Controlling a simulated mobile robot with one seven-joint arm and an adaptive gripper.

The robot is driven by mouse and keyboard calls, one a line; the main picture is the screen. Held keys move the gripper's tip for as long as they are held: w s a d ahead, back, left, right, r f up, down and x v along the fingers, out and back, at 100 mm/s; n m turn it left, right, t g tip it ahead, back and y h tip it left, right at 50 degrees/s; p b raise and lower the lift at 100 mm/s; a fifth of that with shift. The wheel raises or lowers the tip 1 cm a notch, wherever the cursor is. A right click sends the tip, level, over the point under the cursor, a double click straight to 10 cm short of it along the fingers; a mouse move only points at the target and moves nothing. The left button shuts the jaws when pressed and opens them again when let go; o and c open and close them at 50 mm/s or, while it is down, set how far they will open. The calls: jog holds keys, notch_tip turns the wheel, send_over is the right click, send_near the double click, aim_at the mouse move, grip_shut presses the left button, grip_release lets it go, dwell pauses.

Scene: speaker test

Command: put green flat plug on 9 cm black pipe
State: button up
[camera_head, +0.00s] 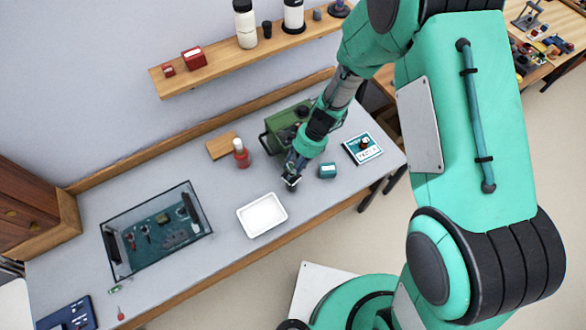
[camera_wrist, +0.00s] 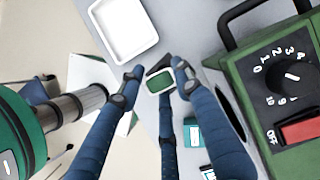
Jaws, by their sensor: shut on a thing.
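My gripper (camera_head: 291,181) is low over the table, between the white tray and the green machine. In the wrist view its dark blue fingers (camera_wrist: 158,80) close around a small flat green piece with a pale rim (camera_wrist: 159,83). It looks like the green flat plug, held with its green face toward the camera. In the head view the held piece is too small to make out. I cannot pick out the 9 cm black pipe with certainty in either view.
A white tray (camera_head: 262,232) stands left of my gripper and a green machine with a dial (camera_wrist: 285,80) stands close by. A shelf (camera_head: 215,72) hangs behind.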

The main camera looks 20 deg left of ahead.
jog(key=shift+f, duration=0.55)
jog(key=shift+f, duration=0.2)
jog(key=o, duration=1)
jog(key=shift+r, duration=0.1)
jog(key=shift+c, duration=0.2)
jog(key=v, duration=1.2)
jog(key=shift+p, duration=0.45)
jog(key=shift+r, duration=0.25)
